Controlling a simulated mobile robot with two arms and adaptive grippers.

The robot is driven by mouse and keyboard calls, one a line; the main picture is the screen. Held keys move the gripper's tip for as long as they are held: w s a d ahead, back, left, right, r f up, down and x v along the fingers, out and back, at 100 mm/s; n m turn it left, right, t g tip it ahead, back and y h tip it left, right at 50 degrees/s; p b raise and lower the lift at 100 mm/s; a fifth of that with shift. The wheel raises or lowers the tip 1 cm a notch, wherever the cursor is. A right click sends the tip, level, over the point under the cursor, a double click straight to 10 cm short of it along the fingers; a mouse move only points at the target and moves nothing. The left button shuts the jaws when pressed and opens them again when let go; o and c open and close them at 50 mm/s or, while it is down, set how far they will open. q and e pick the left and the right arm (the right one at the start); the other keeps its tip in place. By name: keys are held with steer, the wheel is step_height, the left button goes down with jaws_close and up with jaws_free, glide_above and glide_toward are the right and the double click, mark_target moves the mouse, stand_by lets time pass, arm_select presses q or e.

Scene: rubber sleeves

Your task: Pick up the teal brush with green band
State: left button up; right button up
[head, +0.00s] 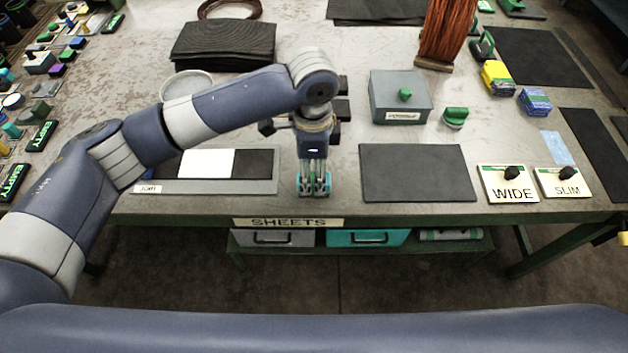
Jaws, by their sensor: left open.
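My left gripper (314,188) points down at the front edge of the table, between the grey tray and the dark mat, with its jaws open. Small teal patches show at its fingertips. I cannot tell whether they belong to the fingers or to a brush beneath. The teal brush with green band is not clearly seen anywhere else. Small teal and green items (12,130) stand among the clutter at the far left, too small to identify. My right gripper is not in view.
A grey tray (263,187) with white and black sheets lies left of the gripper, a dark mat (417,173) right of it. WIDE (511,195) and SLIM (567,190) blocks sit at the right.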

mark_target(314, 178)
arm_select(q)
steer(key=shift+w+f, duration=0.1)
steer(key=shift+f, duration=0.4)
steer(key=shift+w+f, duration=0.15)
steer(key=shift+f, duration=0.15)
steer(key=f, duration=0.3)
steer(key=f+p, duration=0.1)
steer(key=shift+w+d+f, duration=0.1)
steer(key=shift+w+f, duration=0.05)
steer(key=shift+w, duration=0.1)
steer(key=shift+f, duration=0.2)
steer(key=shift+c, duration=1.4)
steer(key=c, duration=0.9)
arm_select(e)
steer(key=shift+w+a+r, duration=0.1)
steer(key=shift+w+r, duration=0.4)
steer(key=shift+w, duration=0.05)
